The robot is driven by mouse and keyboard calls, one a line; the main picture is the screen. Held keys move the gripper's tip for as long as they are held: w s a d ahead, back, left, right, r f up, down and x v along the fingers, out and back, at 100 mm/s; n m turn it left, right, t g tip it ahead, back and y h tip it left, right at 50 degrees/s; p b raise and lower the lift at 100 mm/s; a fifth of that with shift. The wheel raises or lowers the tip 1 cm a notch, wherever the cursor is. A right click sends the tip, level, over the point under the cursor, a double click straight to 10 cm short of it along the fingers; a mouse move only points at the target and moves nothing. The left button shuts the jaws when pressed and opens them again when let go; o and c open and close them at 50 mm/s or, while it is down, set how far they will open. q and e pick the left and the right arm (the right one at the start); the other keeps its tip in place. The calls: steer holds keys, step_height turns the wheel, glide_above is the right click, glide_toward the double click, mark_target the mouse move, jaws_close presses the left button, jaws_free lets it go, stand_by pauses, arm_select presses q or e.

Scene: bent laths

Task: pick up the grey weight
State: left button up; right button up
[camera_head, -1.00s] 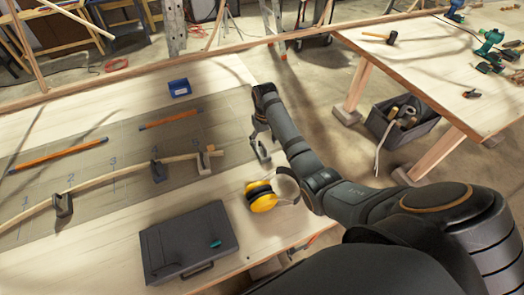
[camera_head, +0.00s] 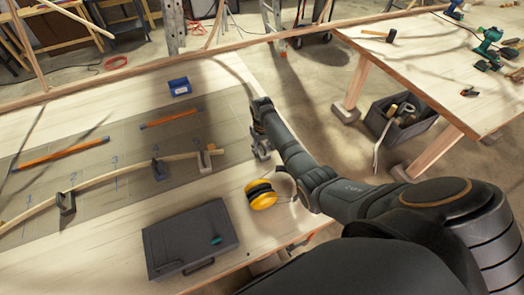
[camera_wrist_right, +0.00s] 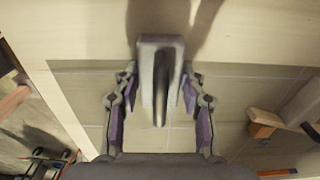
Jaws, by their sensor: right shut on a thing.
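The grey weight (camera_wrist_right: 147,72) is a pale grey block with a slot, seen close up between the two fingers of my right gripper (camera_wrist_right: 158,112) in the right wrist view. The fingers, with purple pads, are closed against its sides. In the head view the right gripper (camera_head: 262,146) is at the right end of the grey mat, and the weight is largely hidden by the fingers. I cannot tell whether it touches the table. My left gripper is not in view.
A bent lath (camera_head: 110,176) runs across the grey mat (camera_head: 110,150) through several grey blocks. Two orange rods lie behind it. A dark case (camera_head: 190,240) and a blue box (camera_head: 180,87) stand nearby.

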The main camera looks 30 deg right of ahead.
mark_target(262, 143)
jaws_close()
steer(key=shift+w+r, duration=0.1)
steer(key=shift+w+r, duration=0.1)
steer(key=shift+r, duration=0.35)
step_height(262, 143, up, 2)
steer(key=shift+r, duration=0.2)
steer(key=s+a+r+p, duration=0.4)
steer(key=s+a+r, duration=0.3)
steer(key=s, duration=0.5)
step_height(262, 143, up, 3)
steer(key=shift+f, duration=0.2)
